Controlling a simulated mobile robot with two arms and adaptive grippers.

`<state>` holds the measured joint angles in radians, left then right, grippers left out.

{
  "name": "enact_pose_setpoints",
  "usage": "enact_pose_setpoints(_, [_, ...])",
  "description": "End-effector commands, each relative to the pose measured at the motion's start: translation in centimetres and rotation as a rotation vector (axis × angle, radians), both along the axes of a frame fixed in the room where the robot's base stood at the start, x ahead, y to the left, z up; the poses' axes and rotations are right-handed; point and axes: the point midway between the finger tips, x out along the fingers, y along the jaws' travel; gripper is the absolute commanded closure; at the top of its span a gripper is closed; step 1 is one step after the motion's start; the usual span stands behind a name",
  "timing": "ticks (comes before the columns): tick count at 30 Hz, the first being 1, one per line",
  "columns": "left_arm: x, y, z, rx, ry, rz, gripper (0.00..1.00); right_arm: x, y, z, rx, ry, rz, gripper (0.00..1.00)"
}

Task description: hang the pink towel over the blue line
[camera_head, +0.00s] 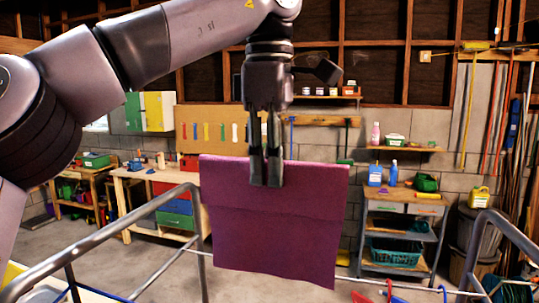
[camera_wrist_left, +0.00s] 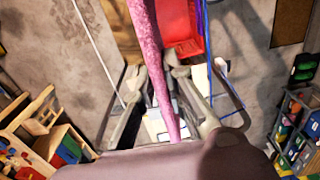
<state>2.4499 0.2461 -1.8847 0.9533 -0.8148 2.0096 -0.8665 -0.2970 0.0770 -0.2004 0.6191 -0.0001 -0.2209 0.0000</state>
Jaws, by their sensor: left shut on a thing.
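The pink towel (camera_head: 275,225) hangs flat and upright below my left gripper (camera_head: 266,182). In the left wrist view the towel (camera_wrist_left: 160,60) shows edge-on as a narrow pink strip between the fingers (camera_wrist_left: 158,82). A thin blue line (camera_wrist_left: 206,50) runs to the right of the towel there, apart from it. In the head view a blue strand (camera_head: 71,280) shows low at the left; I cannot tell whether it is the same line. My right gripper is out of view.
A grey tube frame (camera_head: 120,220) stands low at the left, with another bent tube (camera_head: 500,225) at the right. A pale line (camera_head: 345,278) passes low beside the towel. A red container (camera_wrist_left: 182,28) lies below. A workbench and a shelf cart (camera_head: 405,207) stand behind.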

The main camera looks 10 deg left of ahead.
Motion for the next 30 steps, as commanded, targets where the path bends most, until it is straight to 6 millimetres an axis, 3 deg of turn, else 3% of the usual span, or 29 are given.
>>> enact_pose_setpoints(3, [0.0, 0.1, -0.6, -0.003, -0.002, -0.002, 1.0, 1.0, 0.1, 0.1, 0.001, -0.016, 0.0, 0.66])
enact_pose_setpoints(7, [0.0, 0.1, -1.5, -0.004, -0.004, -0.002, 1.0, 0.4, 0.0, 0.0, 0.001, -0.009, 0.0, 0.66])
enact_pose_setpoints(13, [-0.1, 0.1, -5.5, -0.004, 0.002, -0.005, 1.0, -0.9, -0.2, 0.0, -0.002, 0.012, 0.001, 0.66])
enact_pose_setpoints(21, [-0.1, 0.1, -11.0, -0.003, -0.006, -0.002, 1.0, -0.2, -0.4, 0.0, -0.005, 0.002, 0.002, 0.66])
enact_pose_setpoints(30, [-0.1, 0.1, -12.3, -0.003, -0.01, 0.002, 1.0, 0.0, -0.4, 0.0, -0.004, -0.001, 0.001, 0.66])
